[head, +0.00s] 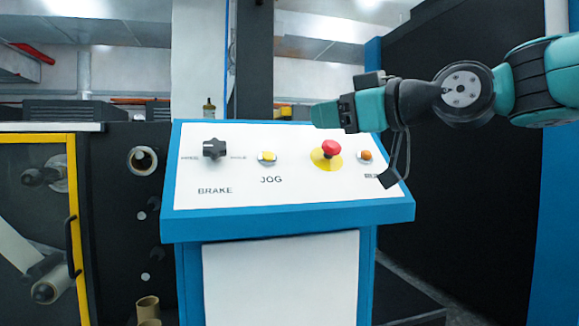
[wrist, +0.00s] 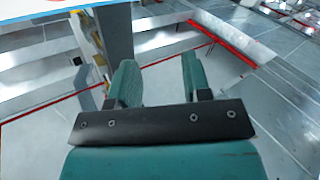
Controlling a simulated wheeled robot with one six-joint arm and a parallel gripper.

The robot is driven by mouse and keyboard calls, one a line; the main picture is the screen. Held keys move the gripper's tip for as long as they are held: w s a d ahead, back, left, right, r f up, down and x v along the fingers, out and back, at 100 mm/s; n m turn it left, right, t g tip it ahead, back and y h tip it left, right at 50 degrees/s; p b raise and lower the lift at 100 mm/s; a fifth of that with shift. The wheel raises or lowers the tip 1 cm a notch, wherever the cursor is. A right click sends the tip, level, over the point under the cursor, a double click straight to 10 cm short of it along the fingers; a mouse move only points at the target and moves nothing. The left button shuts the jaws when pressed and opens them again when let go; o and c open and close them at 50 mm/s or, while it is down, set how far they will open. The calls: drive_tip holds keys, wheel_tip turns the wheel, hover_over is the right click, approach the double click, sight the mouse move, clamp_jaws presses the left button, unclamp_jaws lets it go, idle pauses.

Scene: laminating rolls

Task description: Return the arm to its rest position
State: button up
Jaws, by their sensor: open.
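My teal arm reaches in from the right in the head view, and my gripper (head: 330,115) is above the right part of the blue and white control panel (head: 225,190), near the red emergency button (head: 331,147). In the wrist view my gripper (wrist: 160,78) shows two teal fingers with a gap between them. It is open and nothing is between the fingers. In the head view the fingertips appear apart from the panel, though how far is hard to tell.
The panel carries a black brake knob (head: 215,149), a yellow jog button (head: 267,157) and an orange button (head: 365,156). A yellow-framed guard (head: 75,200) with rolls behind it stands at left. A dark machine wall (head: 465,190) stands at right.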

drive_tip(key=s+d+f+m+g+h, duration=0.1)
drive_tip(key=s+f+g+h, duration=0.15)
drive_tip(key=f, duration=0.35)
drive_tip(key=s+f+m+g+h, duration=0.1)
drive_tip(key=s+f, duration=0.3)
drive_tip(key=f, duration=0.3)
drive_tip(key=s+d+f+m+g+h, duration=0.1)
drive_tip(key=s+f+g+h, duration=0.15)
drive_tip(key=f, duration=0.35)
drive_tip(key=s+d+f+m+g+h, duration=0.1)
drive_tip(key=s+d+f+g+h, duration=0.15)
drive_tip(key=s+f, duration=0.5)
drive_tip(key=s+d+f+m+g+h, duration=0.1)
drive_tip(key=s+d+f+m+g, duration=0.2)
drive_tip(key=s+f, duration=0.45)
wheel_tip(320, 180, up, 18)
drive_tip(key=s+n+p, duration=0.1)
drive_tip(key=p, duration=1.5)
drive_tip(key=shift+s+d+p, duration=0.15)
drive_tip(key=shift+d+p, duration=0.2)
